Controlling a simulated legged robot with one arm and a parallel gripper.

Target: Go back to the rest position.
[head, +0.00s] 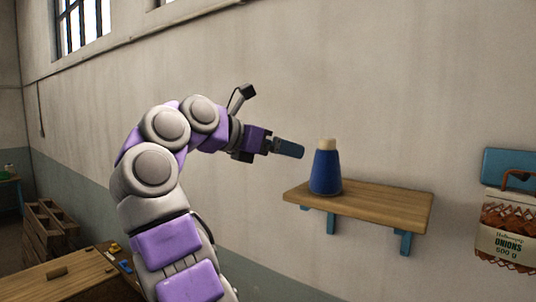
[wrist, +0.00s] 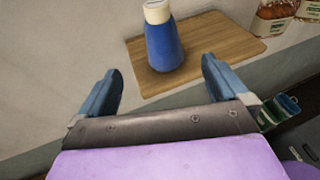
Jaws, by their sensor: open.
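My gripper (head: 291,149) is at the end of my raised, bent arm, left of a wall shelf in the head view. In the wrist view its two blue fingers (wrist: 163,82) are wide apart with nothing between them. A blue cone-shaped bottle (head: 326,172) with a cream cap stands upright on the wooden shelf (head: 390,207). In the wrist view the bottle (wrist: 163,46) stands on the shelf (wrist: 225,45) beyond the fingertips, apart from them.
A netted onion sack (head: 506,228) hangs from a hook on a blue wall bracket (head: 509,168) at the right. A wooden bench (head: 62,277) with small items is at the lower left, and pallets (head: 52,228) are behind it. The wall left of the shelf is bare.

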